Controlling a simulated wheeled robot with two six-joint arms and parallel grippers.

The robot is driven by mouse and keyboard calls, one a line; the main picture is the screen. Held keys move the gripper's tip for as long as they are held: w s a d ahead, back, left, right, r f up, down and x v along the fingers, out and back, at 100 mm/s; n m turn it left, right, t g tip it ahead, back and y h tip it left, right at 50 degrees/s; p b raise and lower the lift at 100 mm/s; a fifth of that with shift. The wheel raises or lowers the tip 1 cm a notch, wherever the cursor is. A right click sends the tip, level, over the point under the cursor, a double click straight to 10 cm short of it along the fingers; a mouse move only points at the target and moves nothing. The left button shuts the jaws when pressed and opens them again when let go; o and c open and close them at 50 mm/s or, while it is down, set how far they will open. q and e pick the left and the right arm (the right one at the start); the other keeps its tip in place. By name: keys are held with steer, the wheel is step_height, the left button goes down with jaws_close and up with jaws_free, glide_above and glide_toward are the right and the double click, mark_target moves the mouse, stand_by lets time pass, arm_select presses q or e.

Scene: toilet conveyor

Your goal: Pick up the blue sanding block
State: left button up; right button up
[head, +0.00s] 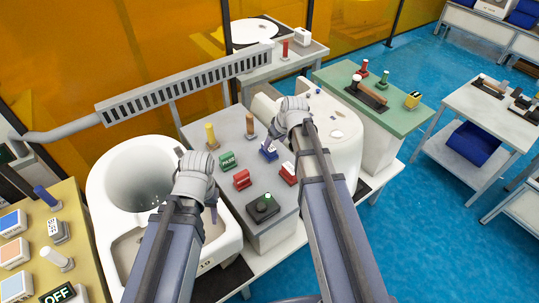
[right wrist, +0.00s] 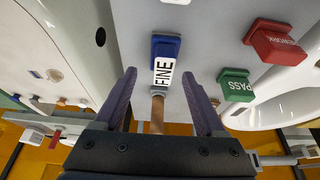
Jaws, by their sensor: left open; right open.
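The blue sanding block (right wrist: 166,47) bears a white FINE label and stands on the grey table. In the head view it is a small blue block (head: 268,150) near the table's middle, just left of my right arm. My right gripper (right wrist: 159,75) is open and empty; its two fingers point toward the block, which lies beyond the fingertips and untouched. In the head view the right fingers are hidden behind the wrist. My left gripper (head: 213,208) is open at the table's left edge, beside the white toilet, apart from the block.
A brown-handled tool (right wrist: 157,115) shows between my right fingers, close to the block. Green PASS (right wrist: 235,85) and red REWORK (right wrist: 275,41) blocks stand beside it. A yellow-handled tool (head: 211,136) and a black base with a green knob (head: 264,207) share the table. White toilets (head: 110,185) flank it.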

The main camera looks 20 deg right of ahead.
arm_select(q)
steer(key=shift+f+b, duration=2.25)
steer(key=shift+f, duration=0.25)
arm_select(e)
steer(key=shift+a+x, duration=0.2)
steer(key=shift+x, duration=1.25)
steer(key=shift+a+x, duration=0.2)
steer(key=shift+x, duration=1.2)
steer(key=shift+w+r, duration=0.15)
steer(key=shift+w, duration=0.05)
arm_select(q)
steer(key=shift+r, duration=0.1)
arm_select(e)
jaws_close()
